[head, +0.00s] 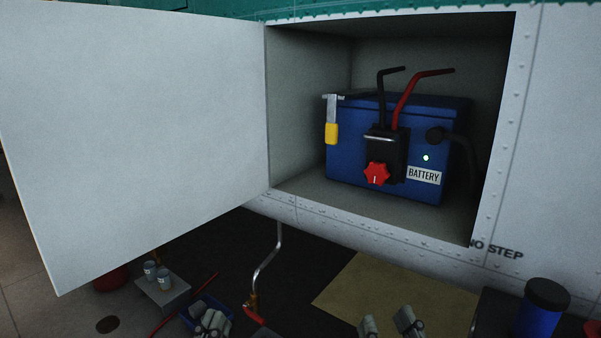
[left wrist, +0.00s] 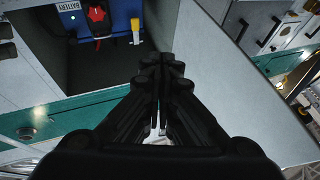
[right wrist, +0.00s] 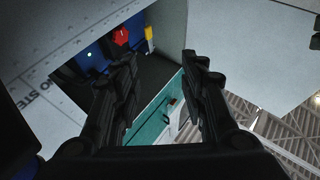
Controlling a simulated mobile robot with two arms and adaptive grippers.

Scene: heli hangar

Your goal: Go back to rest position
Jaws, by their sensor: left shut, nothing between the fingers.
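My left gripper (head: 211,322) is at the bottom of the head view, left of centre, below the open door and clear of the compartment. In the left wrist view its fingers (left wrist: 160,72) are together and hold nothing. My right gripper (head: 390,325) is at the bottom of the head view, right of centre, below the compartment. In the right wrist view its fingers (right wrist: 160,68) are spread apart with nothing between them. The blue battery (head: 401,189) sits inside the compartment, away from both grippers. Its red knob (head: 376,174) and lit green light show.
The white door (head: 140,130) stands wide open to the left of the compartment (head: 312,195). Below are a blue bin (head: 188,319), a grey box with cans (head: 165,293), a crank-shaped rod (head: 267,262) and a blue canister (head: 540,312).

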